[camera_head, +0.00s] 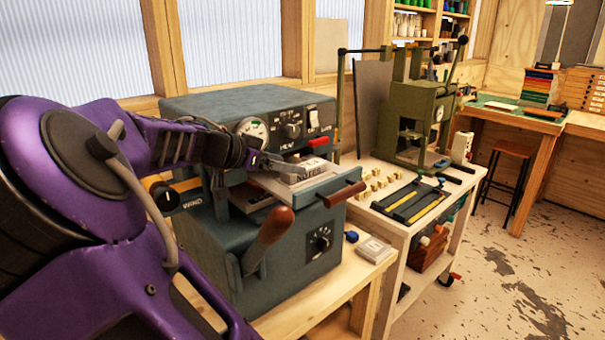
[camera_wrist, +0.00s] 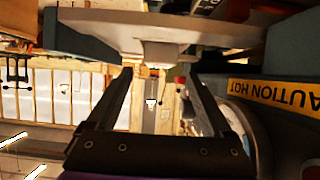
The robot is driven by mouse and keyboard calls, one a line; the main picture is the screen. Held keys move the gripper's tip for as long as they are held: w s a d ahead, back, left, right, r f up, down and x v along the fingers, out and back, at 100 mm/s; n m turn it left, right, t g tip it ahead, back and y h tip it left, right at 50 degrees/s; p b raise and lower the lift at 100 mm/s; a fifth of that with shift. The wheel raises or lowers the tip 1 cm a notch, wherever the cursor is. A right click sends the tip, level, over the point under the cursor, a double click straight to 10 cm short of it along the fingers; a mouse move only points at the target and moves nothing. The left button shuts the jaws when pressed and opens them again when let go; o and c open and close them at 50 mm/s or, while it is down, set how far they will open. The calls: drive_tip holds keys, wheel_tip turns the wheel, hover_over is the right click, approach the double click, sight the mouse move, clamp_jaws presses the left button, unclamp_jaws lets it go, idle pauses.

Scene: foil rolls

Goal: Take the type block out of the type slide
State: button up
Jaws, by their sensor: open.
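The type slide (camera_head: 262,180) is a pale plate sticking out of the front of the blue-grey machine. The type block (camera_head: 303,170) is a light block with dark lettering on top of the slide. My gripper (camera_head: 270,163) is open, level with the block and just to its left in the head view. In the upside-down wrist view, the slide (camera_wrist: 205,32) runs across the top. The block (camera_wrist: 158,52) shows beyond my fingertips (camera_wrist: 157,75), roughly in line with the gap between them. I cannot tell whether a finger touches it.
The blue-grey machine (camera_head: 225,105) has a gauge and knobs above the slide. A brown-handled lever (camera_head: 270,225) and a red-brown bar handle (camera_head: 345,194) stick out in front. A "CAUTION HOT" label (camera_wrist: 275,93) is close beside my gripper. A cart (camera_head: 385,225) with tools stands to the right.

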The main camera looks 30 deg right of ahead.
sight(314, 167)
drive_tip(key=x, duration=0.5)
drive_tip(key=shift+s, duration=0.1)
clamp_jaws()
drive_tip(key=shift+r, duration=0.1)
